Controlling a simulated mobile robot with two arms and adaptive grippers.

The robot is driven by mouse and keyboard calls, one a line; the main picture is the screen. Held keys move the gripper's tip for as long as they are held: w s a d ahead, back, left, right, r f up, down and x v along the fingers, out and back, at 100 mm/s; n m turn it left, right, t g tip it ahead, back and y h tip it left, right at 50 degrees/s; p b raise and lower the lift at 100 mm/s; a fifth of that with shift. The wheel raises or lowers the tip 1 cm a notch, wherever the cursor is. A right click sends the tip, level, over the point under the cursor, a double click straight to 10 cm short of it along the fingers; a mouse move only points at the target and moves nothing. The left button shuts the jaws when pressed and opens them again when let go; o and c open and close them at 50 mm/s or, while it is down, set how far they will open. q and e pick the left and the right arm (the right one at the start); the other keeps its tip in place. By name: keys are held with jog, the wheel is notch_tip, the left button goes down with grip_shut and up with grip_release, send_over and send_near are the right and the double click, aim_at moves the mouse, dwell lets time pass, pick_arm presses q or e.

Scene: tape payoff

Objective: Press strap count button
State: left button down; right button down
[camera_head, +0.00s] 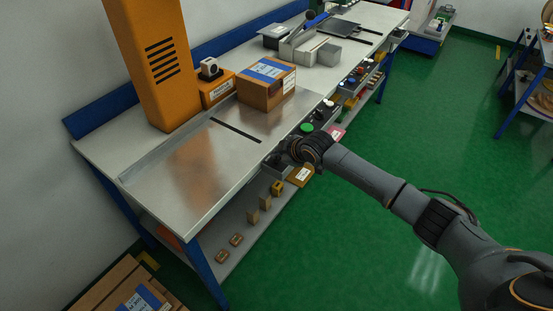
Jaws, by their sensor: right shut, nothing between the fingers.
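My right arm comes in from the right, and its dark gripper (279,159) is at the front edge of the workbench (190,190). The gripper is small and partly hidden by my wrist; it is shut and empty. A green button (307,128) shows on a control box just beyond my wrist. A white button (328,102) and dark buttons sit further along the same edge. A grey box (268,169) is under the edge beside the gripper. I cannot tell which is the strap count button, nor whether the fingertips touch anything. My left gripper is not in view.
An orange machine column (152,60) stands at the back of the bench. A carton (267,84) with a blue label sits on the top. Small brown items lie on the lower shelf (235,258). Cartons (120,290) are at lower left. The green floor (440,120) at right is mostly clear.

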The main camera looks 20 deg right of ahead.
aim_at(278, 161)
jog(key=shift+f, duration=0.4)
dwell(0.5)
jog(key=shift+r+p, duration=0.8)
jog(key=shift+r, duration=0.2)
notch_tip(278, 161, up, 5)
jog(key=p, duration=0.4)
jog(key=shift+r+p, duration=0.1)
jog(key=shift+p, duration=0.3)
